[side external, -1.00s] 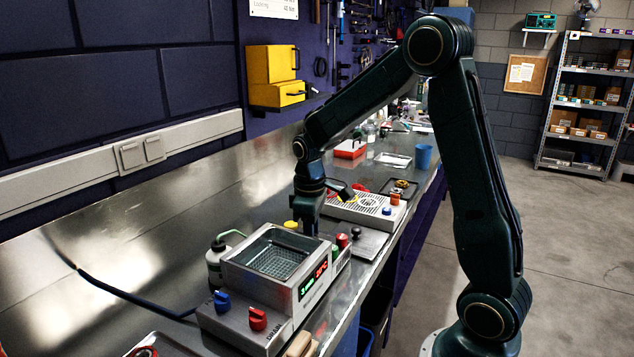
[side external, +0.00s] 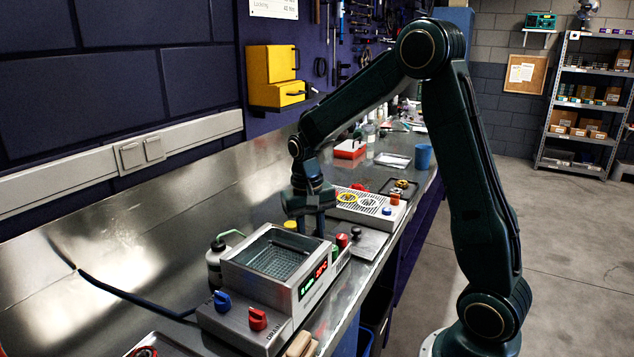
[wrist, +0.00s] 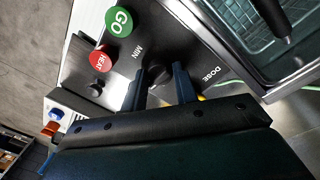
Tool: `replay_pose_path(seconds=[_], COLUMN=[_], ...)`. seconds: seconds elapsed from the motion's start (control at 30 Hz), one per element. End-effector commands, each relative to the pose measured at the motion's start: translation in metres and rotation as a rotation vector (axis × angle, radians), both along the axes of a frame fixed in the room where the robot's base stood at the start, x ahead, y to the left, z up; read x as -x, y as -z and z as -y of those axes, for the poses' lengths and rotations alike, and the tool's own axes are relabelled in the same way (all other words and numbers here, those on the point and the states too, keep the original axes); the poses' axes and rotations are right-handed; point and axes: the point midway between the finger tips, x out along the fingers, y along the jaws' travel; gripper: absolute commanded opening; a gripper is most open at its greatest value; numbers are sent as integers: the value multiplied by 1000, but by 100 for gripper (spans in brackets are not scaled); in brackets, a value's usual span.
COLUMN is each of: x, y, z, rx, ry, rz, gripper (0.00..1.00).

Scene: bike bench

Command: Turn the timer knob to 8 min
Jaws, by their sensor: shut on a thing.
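The grey cleaner (side external: 250,290) stands on the near bench, with a basket in its basin and a lit green-and-red display (side external: 314,278). The green time digits are too small to read surely. My gripper (side external: 310,230) points down at the far end of its panel. In the wrist view, my two dark fingers (wrist: 160,88) are shut on the dark timer knob (wrist: 160,94), one on each side, next to the MIN label (wrist: 138,52). The knob is mostly shaded and its pointer cannot be made out.
A green GO button (wrist: 118,22) and red HEAT button (wrist: 99,60) sit close to the fingers. A DOSE label (wrist: 212,74) is on the other side. Blue (side external: 221,301) and red (side external: 257,318) knobs are on the near end. A bottle (side external: 215,262) stands left of the cleaner.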

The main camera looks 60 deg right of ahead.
Motion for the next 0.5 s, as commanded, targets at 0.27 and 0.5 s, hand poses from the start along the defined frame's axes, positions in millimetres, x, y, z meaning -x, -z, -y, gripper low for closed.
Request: replay_pose_path(seconds=[0.27, 0.5], x=[-1, -2], y=[-1, -1], z=[-1, 0], rx=[-1, -2], ry=[254, 429], rz=[3, 3], gripper=[6, 6])
